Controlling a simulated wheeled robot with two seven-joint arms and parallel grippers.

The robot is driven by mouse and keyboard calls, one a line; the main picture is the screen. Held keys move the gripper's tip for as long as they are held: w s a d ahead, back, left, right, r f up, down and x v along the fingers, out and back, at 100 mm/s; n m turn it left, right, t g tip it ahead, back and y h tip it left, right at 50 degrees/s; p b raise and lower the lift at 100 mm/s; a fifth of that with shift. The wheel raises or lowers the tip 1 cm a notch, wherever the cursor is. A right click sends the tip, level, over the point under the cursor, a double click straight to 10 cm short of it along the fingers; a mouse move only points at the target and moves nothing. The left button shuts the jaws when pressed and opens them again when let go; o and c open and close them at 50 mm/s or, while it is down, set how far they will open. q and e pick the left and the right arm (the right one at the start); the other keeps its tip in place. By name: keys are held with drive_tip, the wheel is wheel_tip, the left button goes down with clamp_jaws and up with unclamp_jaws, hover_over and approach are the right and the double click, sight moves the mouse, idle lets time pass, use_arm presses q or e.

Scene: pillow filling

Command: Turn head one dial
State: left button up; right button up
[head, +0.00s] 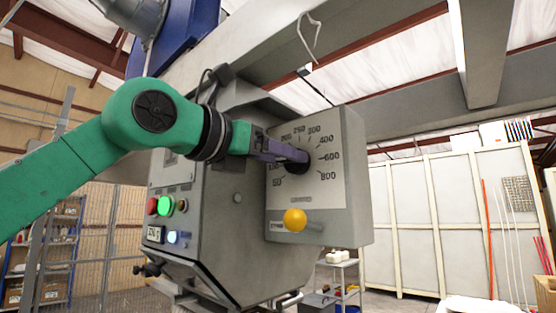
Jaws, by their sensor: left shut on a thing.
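The dial (298,163) is a dark round knob on a grey panel (335,203) marked with a ring of numbers from 50 to 800. My left gripper (293,157), on the green arm from the left, is shut on the dial. The gripper hides most of the knob and part of the lower left numbers, so the dial's pointing direction cannot be told. My right gripper does not show.
A yellow ball knob (295,220) sticks out below the dial. A red button (152,206) and a lit green button (165,205) sit on the grey machine head's left face. Shelves (345,278) and pale cabinets (425,225) stand behind.

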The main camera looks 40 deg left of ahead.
use_arm(q)
drive_tip(key=shift+a+r+n+b, duration=0.1)
drive_tip(key=shift+n+b, duration=0.35)
drive_tip(key=shift+n, duration=1.35)
drive_tip(key=shift+r+n+b, duration=0.1)
drive_tip(key=shift+n+b, duration=0.3)
drive_tip(key=shift+n, duration=1.4)
drive_tip(key=o, duration=1.4)
drive_tip(key=shift+w+f, duration=0.2)
drive_tip(key=shift+w, duration=0.05)
drive_tip(key=shift+s, duration=0.15)
